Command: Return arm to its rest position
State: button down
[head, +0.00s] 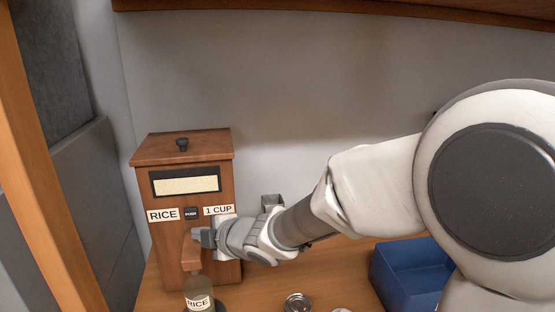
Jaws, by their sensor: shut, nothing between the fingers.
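My arm reaches in from the right across the counter. My gripper (200,236) is shut and empty, at the front of the wooden rice dispenser (213,269). It is just below the black push button (191,213) and the "1 CUP" label (219,210). I cannot tell whether the fingers touch the dispenser. The wooden spout (191,258) shows just below and left of the fingers. A jar labelled "RICE" (198,302) stands under the spout, cut off by the bottom edge of the view.
A blue bin (405,275) stands on the wooden counter (262,285) at the right, partly behind my arm. A small glass jar (297,303) is at the bottom middle. A grey metal object (272,201) is behind my wrist. A wooden post (50,150) rises at the left.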

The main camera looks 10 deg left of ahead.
jog(key=s+d+r+m+t+h, duration=0.1)
jog(key=d+r+m+h, duration=0.2)
jog(key=d, duration=0.5)
jog(key=d+r+m+t+h, duration=0.1)
jog(key=d+m+h, duration=0.2)
jog(key=d+m, duration=0.45)
jog(key=s+d+r+m+h, duration=0.1)
jog(key=d+r+m+h, duration=0.15)
jog(key=d, duration=0.75)
jog(key=s+d+m+g, duration=0.1)
jog(key=s+d+m, duration=0.2)
jog(key=s, duration=0.3)
jog(key=s+d+f+m+g+h, duration=0.1)
jog(key=s+d+m, duration=0.3)
jog(key=s+m, duration=0.1)
jog(key=s+d+f+m+g+h, duration=0.1)
jog(key=s+d+m+g, duration=0.1)
jog(key=s, duration=0.6)
jog(key=shift+d+f+m, duration=0.25)
jog(key=shift+d+m, duration=0.55)
jog(key=shift+m, duration=0.2)
